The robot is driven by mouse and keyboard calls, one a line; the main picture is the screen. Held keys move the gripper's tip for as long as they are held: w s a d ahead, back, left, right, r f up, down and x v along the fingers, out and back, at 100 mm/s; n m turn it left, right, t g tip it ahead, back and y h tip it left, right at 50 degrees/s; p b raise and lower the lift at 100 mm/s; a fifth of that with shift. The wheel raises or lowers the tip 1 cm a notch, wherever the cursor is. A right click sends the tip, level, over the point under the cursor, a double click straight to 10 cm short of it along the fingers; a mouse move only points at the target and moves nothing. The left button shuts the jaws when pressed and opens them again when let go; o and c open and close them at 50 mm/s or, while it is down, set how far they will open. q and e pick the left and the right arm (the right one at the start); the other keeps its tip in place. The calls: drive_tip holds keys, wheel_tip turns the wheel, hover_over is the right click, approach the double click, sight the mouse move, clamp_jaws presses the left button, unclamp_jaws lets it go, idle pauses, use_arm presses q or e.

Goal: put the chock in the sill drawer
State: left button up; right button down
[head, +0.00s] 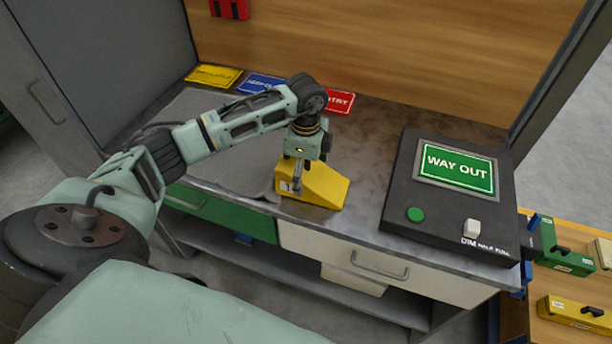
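The chock (325,187) is a yellow wedge on the grey bench top near its front edge. My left gripper (297,184) points down at the chock's taller left end. One finger shows in front of the chock; the other is hidden, so I cannot tell whether the gripper is closed on it. Two drawer fronts lie under the bench top: a green one (222,213) at left and a pale one (335,250) with a bar handle at right. Both look shut. I cannot tell which is the sill drawer. My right gripper is not in view.
A black panel box (400,203) with a green WAY OUT sign stands right of the chock. A grey cloth or mat (240,171) lies to the left. Yellow, blue and red signs lie along the back. A wooden surface (575,285) at right holds small cases.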

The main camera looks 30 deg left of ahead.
use_arm(q)
drive_tip(key=c, duration=1.5)
drive_tip(key=shift+w, duration=0.1)
drive_tip(key=shift+c, duration=0.2)
drive_tip(key=shift+r, duration=0.15)
